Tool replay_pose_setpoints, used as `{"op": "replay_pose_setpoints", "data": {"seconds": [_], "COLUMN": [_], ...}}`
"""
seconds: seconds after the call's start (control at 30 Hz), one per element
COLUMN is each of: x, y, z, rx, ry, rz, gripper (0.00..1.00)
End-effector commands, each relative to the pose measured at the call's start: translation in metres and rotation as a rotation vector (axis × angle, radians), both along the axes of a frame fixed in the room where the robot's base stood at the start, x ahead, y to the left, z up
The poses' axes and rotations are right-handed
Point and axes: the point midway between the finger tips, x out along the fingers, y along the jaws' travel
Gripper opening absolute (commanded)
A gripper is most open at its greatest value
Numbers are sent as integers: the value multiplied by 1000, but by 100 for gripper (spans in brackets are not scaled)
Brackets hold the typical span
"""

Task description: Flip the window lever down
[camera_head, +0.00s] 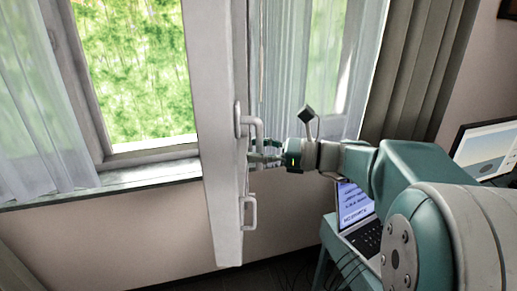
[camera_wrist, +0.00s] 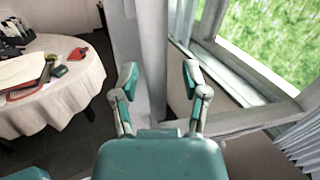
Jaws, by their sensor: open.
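The open window sash (camera_head: 218,120) stands nearly edge-on in the middle of the head view. An upper light-coloured handle (camera_head: 259,127) and a lower one (camera_head: 251,212) stick out from its right side. I cannot tell which of them is the lever. My gripper (camera_head: 259,155) is beside the sash, close below the upper handle's bend; contact is unclear. In the wrist view my gripper (camera_wrist: 160,80) has its two fingers spread apart, with the sash edge (camera_wrist: 152,45) beyond and between them. No handle can be made out there.
The window frame and sill (camera_head: 130,180) are at left, with sheer curtains (camera_head: 40,110). A laptop (camera_head: 358,210) and a monitor (camera_head: 485,150) stand at right, near my arm. The wrist view shows a round table (camera_wrist: 60,90) with items at left.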

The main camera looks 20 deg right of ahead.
Motion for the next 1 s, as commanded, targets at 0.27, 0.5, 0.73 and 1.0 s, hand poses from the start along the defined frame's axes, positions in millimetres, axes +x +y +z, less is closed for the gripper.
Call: {"op": "replay_pose_setpoints", "data": {"seconds": [0.27, 0.5, 0.73, 1.0], "x": [0, -4, -8, -8], "y": [0, 1, 2, 2], "z": [0, 0, 0, 0], "rx": [0, 15, 33, 34], "ry": [0, 52, 114, 113], "rz": [0, 1, 0, 1], "gripper": [0, 0, 0, 49]}}
